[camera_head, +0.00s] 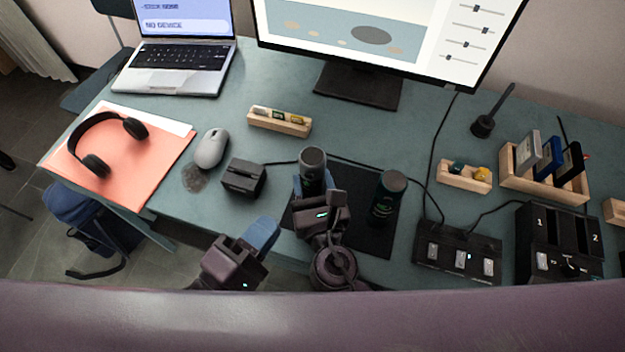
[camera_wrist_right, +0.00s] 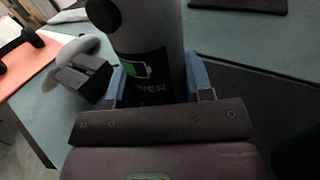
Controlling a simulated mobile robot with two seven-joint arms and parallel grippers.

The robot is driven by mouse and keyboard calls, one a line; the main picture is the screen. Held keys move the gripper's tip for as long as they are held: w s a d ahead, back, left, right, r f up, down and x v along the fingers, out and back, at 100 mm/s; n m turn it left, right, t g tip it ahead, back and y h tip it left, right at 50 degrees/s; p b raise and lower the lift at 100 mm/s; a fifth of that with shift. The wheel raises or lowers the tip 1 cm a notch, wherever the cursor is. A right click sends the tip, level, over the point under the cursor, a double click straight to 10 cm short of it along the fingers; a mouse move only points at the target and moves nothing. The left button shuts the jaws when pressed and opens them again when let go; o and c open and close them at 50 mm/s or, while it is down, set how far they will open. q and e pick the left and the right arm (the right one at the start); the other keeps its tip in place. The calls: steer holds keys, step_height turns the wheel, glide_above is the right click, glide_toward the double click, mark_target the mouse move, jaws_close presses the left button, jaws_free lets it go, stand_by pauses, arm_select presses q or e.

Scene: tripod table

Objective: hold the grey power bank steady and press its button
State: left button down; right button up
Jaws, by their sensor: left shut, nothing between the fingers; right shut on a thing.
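A dark cylinder with a grey top, which I take as the grey power bank (camera_head: 312,160), stands upright at the mat's back left. In the right wrist view the power bank (camera_wrist_right: 150,55) shows a black label with a green battery icon and part of the word "POWER". My right gripper (camera_head: 311,187) is shut on it; its blue fingers (camera_wrist_right: 160,82) are on both sides. My left gripper (camera_head: 265,234) is shut and empty, in front and to the left, apart from the power bank.
A similar cylinder (camera_head: 387,198) with a grey top stands to the right on the black mat (camera_head: 368,239). A small dark box (camera_head: 243,178) and a mouse (camera_head: 211,148) are to the left.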

stand_by(0.8)
arm_select(q)
steer(key=s+d+m+g+h, duration=0.1)
steer(key=m+g+h, duration=0.1)
steer(key=m, duration=0.8)
steer(key=s+d+m+g+h, duration=0.1)
steer(key=m+h, duration=0.1)
steer(key=m, duration=0.9)
steer(key=s+r+m+g+h, duration=0.1)
steer(key=m+g+h, duration=0.1)
steer(key=m, duration=0.9)
steer(key=shift+s+d+g+h, duration=0.15)
steer(key=shift+d+g+h, duration=0.15)
steer(key=shift+d, duration=0.1)
